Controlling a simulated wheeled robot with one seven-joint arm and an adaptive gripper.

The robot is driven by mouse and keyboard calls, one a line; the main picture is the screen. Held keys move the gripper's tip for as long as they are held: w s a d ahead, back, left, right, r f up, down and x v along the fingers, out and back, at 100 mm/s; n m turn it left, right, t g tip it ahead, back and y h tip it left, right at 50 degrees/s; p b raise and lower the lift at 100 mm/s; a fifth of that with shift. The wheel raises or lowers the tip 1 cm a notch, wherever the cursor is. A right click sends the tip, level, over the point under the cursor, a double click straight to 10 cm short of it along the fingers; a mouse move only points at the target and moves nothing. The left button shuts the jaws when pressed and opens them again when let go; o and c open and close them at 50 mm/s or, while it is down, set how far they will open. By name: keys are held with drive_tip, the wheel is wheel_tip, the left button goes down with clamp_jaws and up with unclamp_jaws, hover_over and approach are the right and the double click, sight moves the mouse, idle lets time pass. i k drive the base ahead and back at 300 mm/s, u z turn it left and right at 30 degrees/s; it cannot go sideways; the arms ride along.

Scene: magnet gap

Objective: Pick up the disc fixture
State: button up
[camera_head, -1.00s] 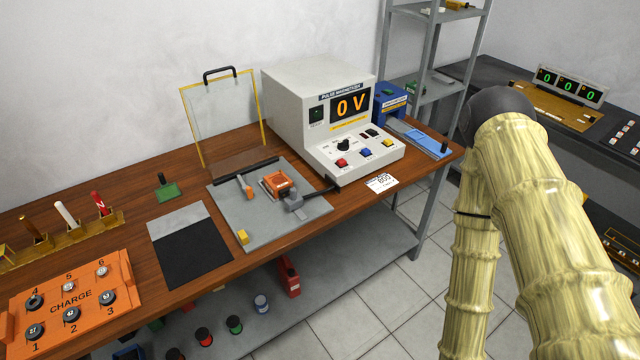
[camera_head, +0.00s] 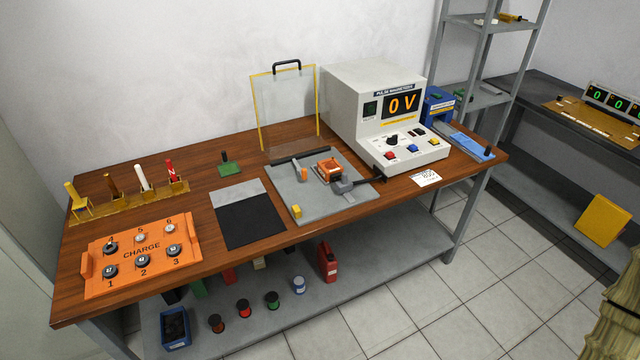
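No single thing can be told for sure as the disc fixture. An orange block (camera_head: 328,170) sits on a grey base plate (camera_head: 312,208) in front of the magnetizer, with a grey clamp-like part beside it. A green plate with a black upright knob (camera_head: 229,168) stands on the table left of the clear guard. An orange CHARGE tray (camera_head: 141,254) at the table's front left holds several small round pieces at numbered spots. My gripper is out of view; only a part of my arm shows at the lower right edge.
The wooden table (camera_head: 400,186) bears a pulse magnetizer (camera_head: 368,110) reading 0 V, a clear yellow-edged guard (camera_head: 288,110), a black mat (camera_head: 250,223) and a rack of coloured sticks (camera_head: 125,205). The floor in front is clear.

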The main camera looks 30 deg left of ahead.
sight(329, 169)
drive_tip(key=k, duration=0.3)
drive_tip(key=u, duration=0.8)
